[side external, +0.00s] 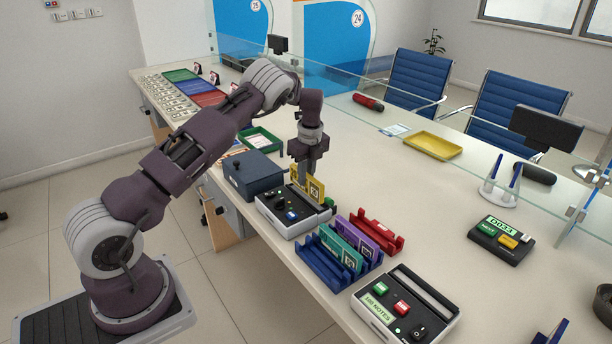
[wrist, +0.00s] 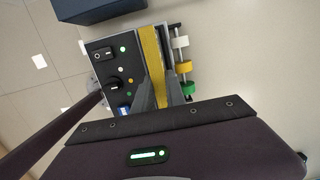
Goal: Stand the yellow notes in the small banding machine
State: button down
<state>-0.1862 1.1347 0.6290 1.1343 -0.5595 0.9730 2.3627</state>
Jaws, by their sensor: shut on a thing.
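The yellow notes (side external: 317,189) stand on edge between the fingers of my gripper (side external: 308,178). In the wrist view the notes (wrist: 150,50) are a long yellow strip with the fingertips (wrist: 160,92) shut on their near part. The small banding machine (side external: 273,213) is directly under the gripper. In the wrist view its black panel with knob and buttons (wrist: 108,68) lies left of the notes, and its white, yellow and green rollers (wrist: 184,67) lie right of them. The notes are upright over the slot area. Their lower edge is hidden, so I cannot tell how deep they sit.
A dark blue box (side external: 253,174) stands close left of the machine. A blue rack (side external: 318,268) with teal and purple notes and a red rack (side external: 392,243) stand in front. A larger machine marked 100 NOTES (side external: 440,335) is nearer the camera.

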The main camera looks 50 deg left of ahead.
jog(key=shift+f, duration=0.15)
jog(key=shift+f, duration=0.95)
jog(key=c, duration=1.3)
grip_release()
jog(key=shift+r, duration=3.5)
